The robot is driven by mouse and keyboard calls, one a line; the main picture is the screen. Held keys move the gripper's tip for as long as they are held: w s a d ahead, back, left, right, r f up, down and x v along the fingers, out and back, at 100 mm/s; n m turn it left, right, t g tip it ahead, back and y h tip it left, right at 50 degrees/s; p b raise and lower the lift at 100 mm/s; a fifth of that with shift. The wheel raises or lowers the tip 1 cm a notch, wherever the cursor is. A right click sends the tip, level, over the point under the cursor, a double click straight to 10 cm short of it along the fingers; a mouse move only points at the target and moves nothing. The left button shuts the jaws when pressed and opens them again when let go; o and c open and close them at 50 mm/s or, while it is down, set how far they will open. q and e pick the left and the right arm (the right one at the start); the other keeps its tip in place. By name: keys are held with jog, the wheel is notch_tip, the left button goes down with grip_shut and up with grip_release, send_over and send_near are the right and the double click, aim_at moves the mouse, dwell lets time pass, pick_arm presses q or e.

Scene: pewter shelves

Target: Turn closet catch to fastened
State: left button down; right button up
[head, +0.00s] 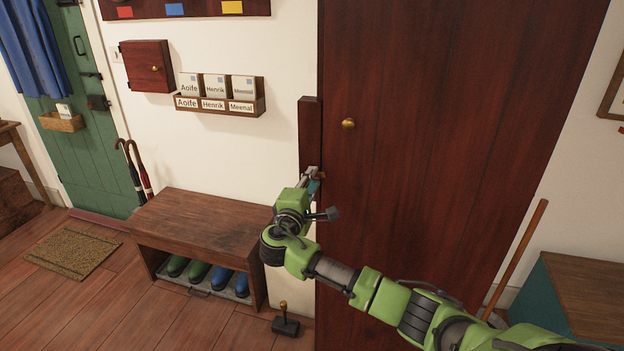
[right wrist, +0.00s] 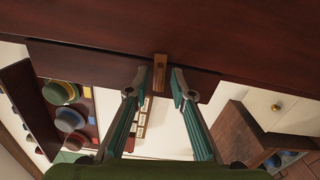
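The closet door (head: 430,120) is a tall dark red panel, and it looks closed. A short dark wooden post (head: 310,125) stands along its left edge. The catch (right wrist: 160,73) is a small brown wooden bar in the right wrist view, lying crosswise to the post at the door's edge. I cannot tell how far it overlaps the door. My right gripper (right wrist: 159,88) is open, with one fingertip on each side of the catch and small gaps showing. In the head view, my right gripper (head: 312,177) mostly hides the catch. My left gripper is out of view.
A brass knob (head: 348,124) sticks out of the door above my right gripper. A wooden bench (head: 200,228) with boots beneath stands at the left. A small dark object with an upright handle (head: 285,322) sits on the floor. A letter rack (head: 218,103) hangs on the wall.

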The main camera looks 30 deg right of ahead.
jog(key=shift+w+d, duration=0.1)
jog(key=shift+d, duration=0.05)
grip_shut()
jog(key=shift+m+b, duration=0.9)
jog(key=shift+b, duration=0.15)
grip_release()
